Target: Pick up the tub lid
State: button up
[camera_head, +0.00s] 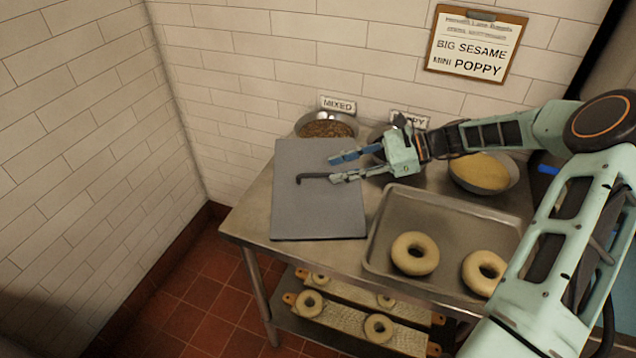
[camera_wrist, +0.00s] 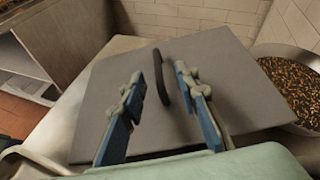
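The tub lid (camera_head: 322,212) is a flat grey rectangular panel with a dark bar handle (camera_head: 313,178) on top. It lies at the left end of the steel table; what is under it is hidden. My gripper (camera_head: 335,167) is open above the lid, reaching in from the right with its fingers pointing at the handle. In the wrist view, the lid (camera_wrist: 115,95) fills the middle and the handle (camera_wrist: 160,76) shows between the two spread fingertips of my gripper (camera_wrist: 160,75). I cannot tell whether either finger touches the handle.
A bowl of mixed seeds (camera_head: 327,128) stands behind the lid, close to its edge. A bowl of pale seeds (camera_head: 482,172) stands at the right. A metal tray (camera_head: 378,245) with bagels (camera_head: 415,253) lies right of the lid. Boards with bagels sit on the lower shelf (camera_head: 285,320).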

aim_at(321, 174)
jog(key=x, duration=0.6)
jog(key=shift+s+a+f, duration=0.15)
jog(key=shift+s+a, duration=0.05)
jog(key=shift+a, duration=0.05)
grip_shut()
